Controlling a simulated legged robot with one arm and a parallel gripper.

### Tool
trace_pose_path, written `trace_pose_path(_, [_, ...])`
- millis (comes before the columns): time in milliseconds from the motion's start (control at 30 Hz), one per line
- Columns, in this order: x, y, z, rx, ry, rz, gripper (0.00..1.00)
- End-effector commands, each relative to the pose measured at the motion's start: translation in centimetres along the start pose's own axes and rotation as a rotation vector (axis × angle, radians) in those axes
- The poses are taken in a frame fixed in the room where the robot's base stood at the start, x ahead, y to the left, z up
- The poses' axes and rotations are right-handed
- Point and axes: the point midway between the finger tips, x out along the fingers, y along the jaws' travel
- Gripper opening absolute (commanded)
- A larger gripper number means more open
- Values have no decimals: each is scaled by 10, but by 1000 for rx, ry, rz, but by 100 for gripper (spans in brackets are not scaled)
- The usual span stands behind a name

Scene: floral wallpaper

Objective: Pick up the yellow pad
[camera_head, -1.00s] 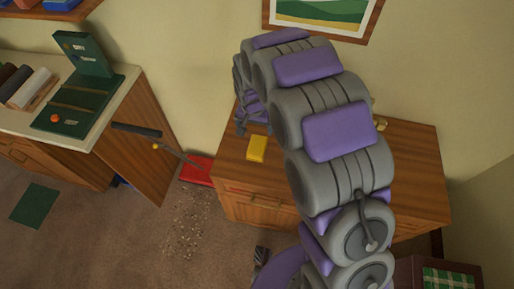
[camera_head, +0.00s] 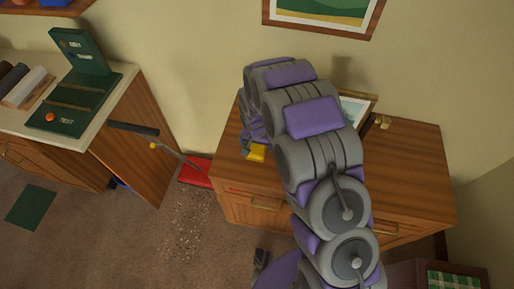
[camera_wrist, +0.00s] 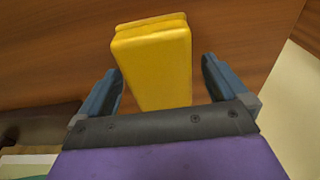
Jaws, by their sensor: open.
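The yellow pad (camera_head: 256,153) lies on top of the wooden cabinet (camera_head: 410,165), near its left front corner. My arm partly hides it in the head view. In the wrist view the yellow pad (camera_wrist: 156,62) sits between the two blue-grey fingers of my gripper (camera_wrist: 160,85). The fingers are open, one on each side of the pad, with a gap showing on both sides. I cannot tell how far above the cabinet top the fingertips are.
A framed picture (camera_head: 355,107) and small brass-coloured items (camera_head: 383,122) are at the back of the cabinet. A counter with a green board (camera_head: 75,108) stands at left. A red dustpan-like object (camera_head: 196,170) lies on the floor by scattered debris (camera_head: 190,225).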

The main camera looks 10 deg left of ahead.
Motion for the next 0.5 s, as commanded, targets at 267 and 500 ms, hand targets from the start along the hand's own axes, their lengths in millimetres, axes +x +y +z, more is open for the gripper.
trace_pose_path(267, [5, 0, 0, 0, 0, 0, 100])
trace_pose_path(500, [5, 0, 0, 0, 0, 0, 77])
